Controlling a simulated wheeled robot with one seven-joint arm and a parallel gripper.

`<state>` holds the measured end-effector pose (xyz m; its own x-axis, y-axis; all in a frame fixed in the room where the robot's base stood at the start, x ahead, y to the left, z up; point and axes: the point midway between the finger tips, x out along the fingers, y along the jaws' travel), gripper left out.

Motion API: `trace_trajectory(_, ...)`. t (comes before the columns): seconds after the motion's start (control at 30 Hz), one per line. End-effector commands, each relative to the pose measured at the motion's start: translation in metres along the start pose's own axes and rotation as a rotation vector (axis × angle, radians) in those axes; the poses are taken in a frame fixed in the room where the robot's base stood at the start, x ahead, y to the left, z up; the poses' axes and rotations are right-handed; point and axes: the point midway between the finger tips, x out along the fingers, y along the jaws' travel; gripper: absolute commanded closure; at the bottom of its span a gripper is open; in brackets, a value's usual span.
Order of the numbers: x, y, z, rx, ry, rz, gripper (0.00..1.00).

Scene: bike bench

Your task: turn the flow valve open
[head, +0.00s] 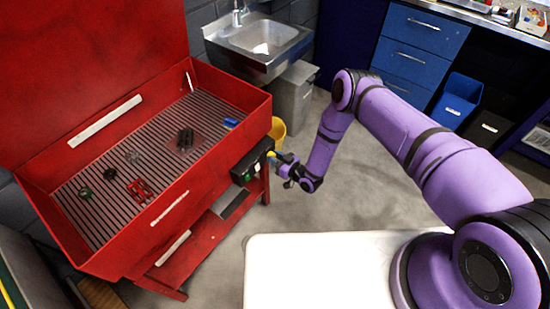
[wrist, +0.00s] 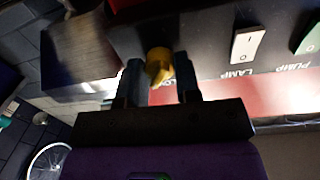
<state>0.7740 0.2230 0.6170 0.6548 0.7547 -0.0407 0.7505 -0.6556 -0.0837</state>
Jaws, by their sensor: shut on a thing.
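The flow valve is a small yellow knob (wrist: 158,66) on a dark control panel (wrist: 205,40), centred in the upper part of the wrist view. My gripper (wrist: 158,78) has one dark finger on each side of the knob and is shut on it. Part of the lettering beneath the knob is covered by the fingers. In the head view my gripper (head: 284,170) is at the black control box (head: 252,160) on the red parts washer's front right corner; the knob is small there and partly hidden.
A white LAMP rocker switch (wrist: 247,44) and a green PUMP switch (wrist: 310,38) sit right of the knob. The open red washer basin (head: 150,165) holds several small parts. A yellow bucket (head: 278,130) stands behind the control box. A white surface (head: 315,270) lies in front of me.

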Motion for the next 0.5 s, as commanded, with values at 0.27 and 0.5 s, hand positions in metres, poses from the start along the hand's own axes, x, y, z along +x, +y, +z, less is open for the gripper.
trace_trajectory(0.27, -0.0011, 0.0009, 0.0004, 0.256, -0.015, -0.006, 0.93)
trace_trajectory(0.5, -0.0015, 0.0007, 0.0008, 0.435, -0.026, -0.013, 0.93)
